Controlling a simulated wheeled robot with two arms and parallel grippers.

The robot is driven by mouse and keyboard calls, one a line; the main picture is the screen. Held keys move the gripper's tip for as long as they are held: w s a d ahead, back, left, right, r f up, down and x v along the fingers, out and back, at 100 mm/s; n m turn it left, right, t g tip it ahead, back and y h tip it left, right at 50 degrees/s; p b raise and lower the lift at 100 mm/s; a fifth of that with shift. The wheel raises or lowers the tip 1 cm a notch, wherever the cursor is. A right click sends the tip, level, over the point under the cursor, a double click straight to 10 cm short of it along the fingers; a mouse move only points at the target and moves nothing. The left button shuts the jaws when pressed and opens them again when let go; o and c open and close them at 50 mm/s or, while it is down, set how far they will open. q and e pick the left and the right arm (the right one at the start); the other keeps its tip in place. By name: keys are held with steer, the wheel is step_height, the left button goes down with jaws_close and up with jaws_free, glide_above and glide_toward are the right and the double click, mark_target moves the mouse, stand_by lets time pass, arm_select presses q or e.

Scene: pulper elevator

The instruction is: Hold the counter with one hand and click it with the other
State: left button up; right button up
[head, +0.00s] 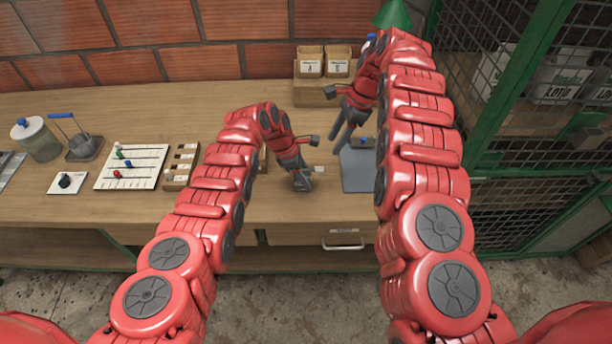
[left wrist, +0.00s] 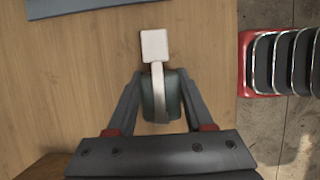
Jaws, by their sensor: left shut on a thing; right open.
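The counter (left wrist: 173,102) is a small dark grey-green body with a pale strip over it that ends in a flat white tab (left wrist: 154,45). My left gripper (left wrist: 160,112) is shut on it, one finger on each side, over the wooden bench. In the head view my left gripper (head: 303,184) is low near the bench's front edge, and its fingers mostly hide the counter. My right gripper (head: 338,142) is open and empty, higher and farther back, to the right of the left one, above the left edge of the grey mat.
The grey mat (head: 358,178) lies on the bench, with a small dark item with blue on it (head: 364,142). Wooden bins (head: 310,68) stand at the back. A white pegboard (head: 132,167) and a jar (head: 36,138) are at left. A green mesh cage (head: 500,90) bounds the right.

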jaws_close()
stand_by(1.6)
